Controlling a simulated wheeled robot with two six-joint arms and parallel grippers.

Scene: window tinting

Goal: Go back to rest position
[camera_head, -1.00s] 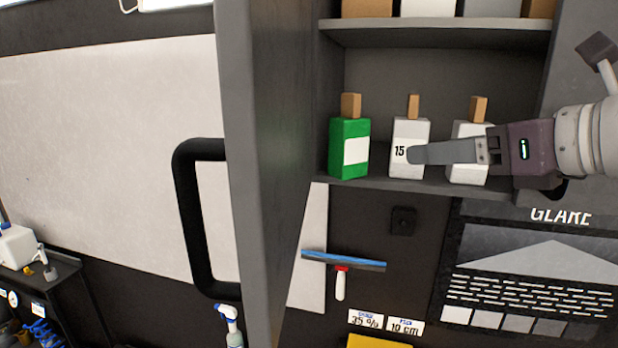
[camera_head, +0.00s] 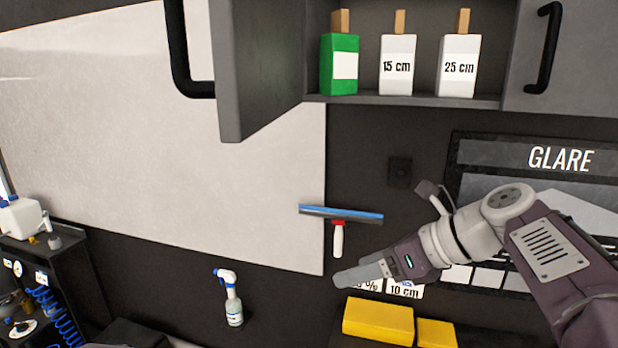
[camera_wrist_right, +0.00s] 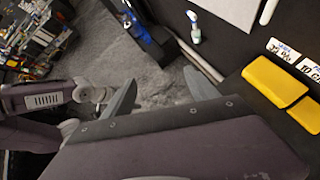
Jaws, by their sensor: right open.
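My right gripper (camera_head: 362,277) hangs empty below the open cabinet, in front of the dark wall, just under the squeegee. In the right wrist view its two fingers (camera_wrist_right: 160,95) stand apart with nothing between them. My left arm's links show at the left of the right wrist view, but its gripper cannot be made out there, and the head view does not show it.
The cabinet shelf (camera_head: 460,101) holds a green box (camera_head: 338,80), a "15 cm" box (camera_head: 397,75) and a "25 cm" box (camera_head: 458,75). The cabinet door (camera_head: 255,70) stands open. Below are a squeegee (camera_head: 338,240), spray bottle (camera_head: 233,308) and yellow blocks (camera_head: 378,322).

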